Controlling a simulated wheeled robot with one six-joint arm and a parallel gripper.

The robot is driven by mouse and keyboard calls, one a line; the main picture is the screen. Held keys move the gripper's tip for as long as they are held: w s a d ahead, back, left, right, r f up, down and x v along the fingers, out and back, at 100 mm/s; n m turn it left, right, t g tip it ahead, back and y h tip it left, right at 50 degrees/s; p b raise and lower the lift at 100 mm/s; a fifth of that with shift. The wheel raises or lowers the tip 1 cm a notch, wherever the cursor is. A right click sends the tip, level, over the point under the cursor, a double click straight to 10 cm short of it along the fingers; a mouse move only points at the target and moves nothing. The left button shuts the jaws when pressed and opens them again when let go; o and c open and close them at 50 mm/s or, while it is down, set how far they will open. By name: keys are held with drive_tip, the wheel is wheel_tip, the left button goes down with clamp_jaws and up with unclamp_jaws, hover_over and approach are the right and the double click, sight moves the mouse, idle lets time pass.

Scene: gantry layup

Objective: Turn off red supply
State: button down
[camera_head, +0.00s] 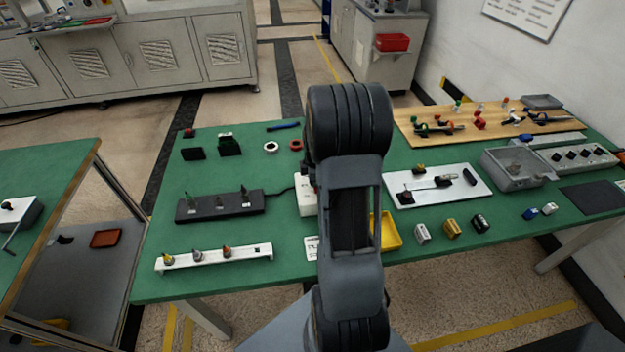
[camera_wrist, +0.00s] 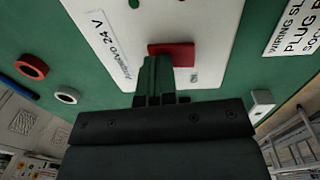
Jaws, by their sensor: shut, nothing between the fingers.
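A white supply box (camera_wrist: 115,25) fills the top middle of the wrist view, with a printed label (camera_wrist: 105,45) that reads in part "24 V". A red switch (camera_wrist: 175,52) sits on its face. My gripper (camera_wrist: 156,72) is shut and empty, its dark fingertips at the left edge of the red switch and covering part of it. I cannot tell whether they touch it. In the head view, the white box (camera_head: 305,195) is mostly hidden behind my arm, and my gripper is hidden too.
The green bench (camera_head: 235,165) holds a black strip (camera_head: 220,207) with upright tools, a white rack (camera_head: 210,259), a yellow tray (camera_head: 388,232) and a white board (camera_head: 437,187). A red ring (camera_head: 295,145) and a white ring (camera_head: 270,147) lie behind the box. A second bench (camera_head: 45,170) stands at left.

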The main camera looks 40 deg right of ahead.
drive_tip(key=shift+s+a+f, duration=0.1)
drive_tip(key=shift+s, duration=0.15)
drive_tip(key=shift+s+a+r, duration=0.2)
drive_tip(key=shift+s+a, duration=0.05)
drive_tip(key=shift+s, duration=0.25)
drive_tip(key=shift+r, duration=0.1)
drive_tip(key=shift+r+p, duration=0.3)
drive_tip(key=shift+p, duration=0.1)
wheel_tip(320, 180, up, 13)
drive_tip(key=s+p, duration=0.1)
drive_tip(key=shift+s+a+p, duration=0.25)
drive_tip(key=shift+a+p, duration=0.05)
drive_tip(key=shift+a, duration=0.1)
drive_tip(key=w+d+b, duration=0.1)
drive_tip(key=b, duration=0.2)
drive_tip(key=shift+w+r, duration=0.1)
idle(0.4)
